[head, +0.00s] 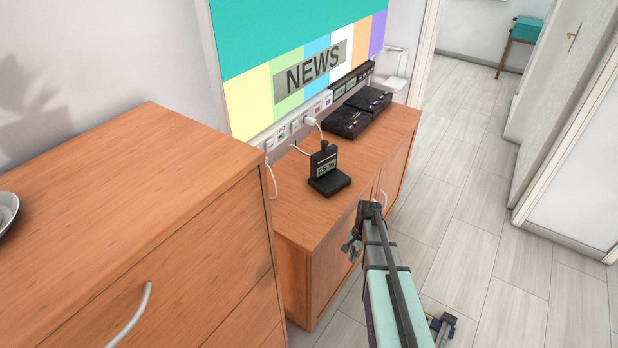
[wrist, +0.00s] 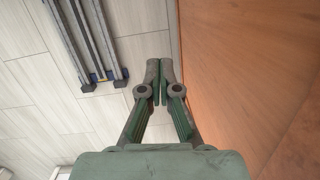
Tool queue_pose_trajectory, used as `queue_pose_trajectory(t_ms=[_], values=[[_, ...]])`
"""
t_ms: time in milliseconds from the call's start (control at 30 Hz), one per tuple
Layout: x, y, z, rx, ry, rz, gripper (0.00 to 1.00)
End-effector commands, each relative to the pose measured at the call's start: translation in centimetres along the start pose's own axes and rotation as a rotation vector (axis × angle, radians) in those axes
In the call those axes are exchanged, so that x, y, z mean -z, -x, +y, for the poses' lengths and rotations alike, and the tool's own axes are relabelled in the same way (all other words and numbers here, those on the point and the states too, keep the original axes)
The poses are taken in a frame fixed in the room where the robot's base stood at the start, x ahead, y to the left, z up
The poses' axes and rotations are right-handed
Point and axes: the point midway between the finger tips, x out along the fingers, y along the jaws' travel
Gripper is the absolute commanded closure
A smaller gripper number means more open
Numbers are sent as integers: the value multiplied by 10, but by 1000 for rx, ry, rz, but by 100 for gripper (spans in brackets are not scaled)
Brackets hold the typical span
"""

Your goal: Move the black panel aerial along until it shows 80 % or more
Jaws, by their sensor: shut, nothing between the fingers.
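The black panel aerial (head: 325,162) stands upright on a black base on top of the low wooden cabinet (head: 292,205), near the cabinet's near end. A small pale display on its face shows digits, too small to read for sure. A white cable runs behind it toward the wall sockets. My gripper (head: 350,246) is in front of the cabinet, below its top edge and apart from the aerial. In the wrist view my gripper (wrist: 160,68) is shut and empty, its fingertips together beside an orange-brown wooden face. The aerial does not show in the wrist view.
A taller chest (head: 150,190) stands at the left, close to the low cabinet. Black boxes (head: 358,112) sit farther back on the cabinet top, under a wall screen (head: 300,60) reading NEWS. Open floor (head: 465,200) lies to the right. The cabinet top around the aerial is mostly clear.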

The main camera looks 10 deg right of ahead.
Motion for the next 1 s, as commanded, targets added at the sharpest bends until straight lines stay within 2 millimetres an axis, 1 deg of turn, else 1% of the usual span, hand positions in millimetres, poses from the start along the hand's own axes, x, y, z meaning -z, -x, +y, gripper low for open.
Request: queue_pose_trajectory(t_ms=[33, 100, 200, 300, 367, 400, 500, 567, 633, 700, 767, 867, 967, 1000], values=[[32, 19, -12, 31, -51, 24, 100], [60, 46, -20, 65, -117, 47, 100], [92, 81, -28, 108, -195, 76, 100], [117, 111, -33, 143, -256, 96, 100], [128, 127, -36, 159, -284, 106, 100], [136, 139, -38, 170, -300, 113, 100], [147, 165, -47, 187, -326, 127, 100], [149, 180, -56, 191, -329, 132, 100], [144, 197, -73, 186, -313, 137, 100], [131, 212, -93, 170, -280, 139, 100], [119, 220, -108, 155, -249, 140, 100], [94, 236, -137, 123, -187, 142, 100], [60, 255, -173, 84, -108, 144, 100], [45, 263, -188, 66, -73, 146, 100]])
